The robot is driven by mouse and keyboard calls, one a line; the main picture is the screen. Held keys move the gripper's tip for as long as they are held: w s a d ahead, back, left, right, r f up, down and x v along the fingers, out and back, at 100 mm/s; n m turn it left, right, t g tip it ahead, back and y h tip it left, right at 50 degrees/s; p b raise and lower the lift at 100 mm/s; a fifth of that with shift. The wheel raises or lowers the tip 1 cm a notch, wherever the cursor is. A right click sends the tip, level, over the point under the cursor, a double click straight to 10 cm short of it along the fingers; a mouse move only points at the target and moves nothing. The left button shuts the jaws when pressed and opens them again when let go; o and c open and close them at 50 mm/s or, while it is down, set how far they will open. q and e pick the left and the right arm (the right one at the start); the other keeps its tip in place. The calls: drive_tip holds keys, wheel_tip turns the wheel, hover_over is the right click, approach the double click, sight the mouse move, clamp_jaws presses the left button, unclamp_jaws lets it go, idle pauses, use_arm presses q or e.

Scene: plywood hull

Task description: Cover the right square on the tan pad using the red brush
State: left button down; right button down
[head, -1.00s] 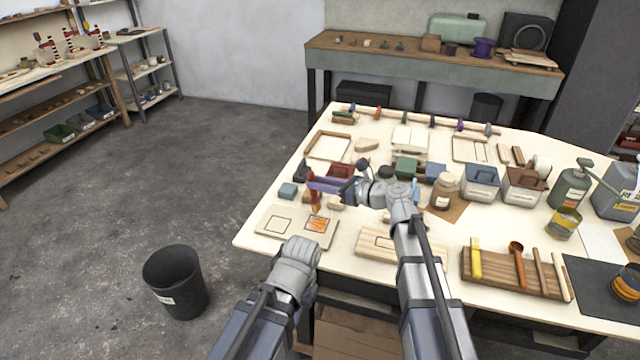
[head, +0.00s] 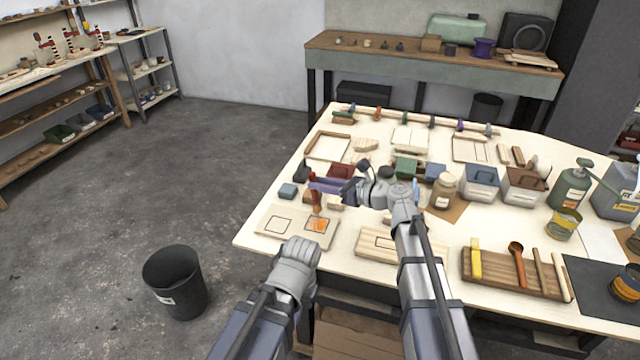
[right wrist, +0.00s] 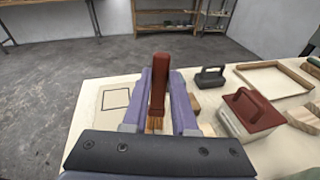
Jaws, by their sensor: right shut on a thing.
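The tan pad (head: 289,240) lies at the front left of the table, with two outlined squares. The left square (head: 279,225) is bare. The right square (head: 317,225) carries an orange paint patch. My right gripper (head: 314,187) is shut on the red brush (head: 315,200), held upright with its bristles down at the right square. In the right wrist view the brush (right wrist: 158,90) stands between the purple fingers, and the left square (right wrist: 116,99) shows beside it. Whether the bristles touch the pad is hard to tell.
A wooden tray (head: 515,275) with several tools is further right. A black bin (head: 175,283) stands on the floor at left.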

drive_tip(key=shift+d, duration=0.15)
drive_tip(key=shift+f+b, duration=0.6)
drive_tip(key=shift+f, duration=0.05)
idle(0.4)
drive_tip(key=shift+s, duration=0.15)
drive_tip(key=shift+s+a, duration=0.2)
drive_tip(key=shift+s, duration=0.3)
drive_tip(key=shift+s+a, duration=0.15)
drive_tip(key=shift+s, duration=0.3)
drive_tip(key=shift+s, duration=0.1)
drive_tip(key=shift+s+a+f, duration=0.1)
drive_tip(key=shift+s+a, duration=0.1)
drive_tip(key=shift+s, duration=0.3)
drive_tip(key=shift+s+a, duration=0.15)
drive_tip(key=shift+s, duration=0.3)
drive_tip(key=shift+s, duration=0.1)
drive_tip(key=shift+s+a, duration=0.2)
drive_tip(key=shift+s, duration=0.35)
drive_tip(key=shift+s+a, duration=0.2)
drive_tip(key=shift+s, duration=0.3)
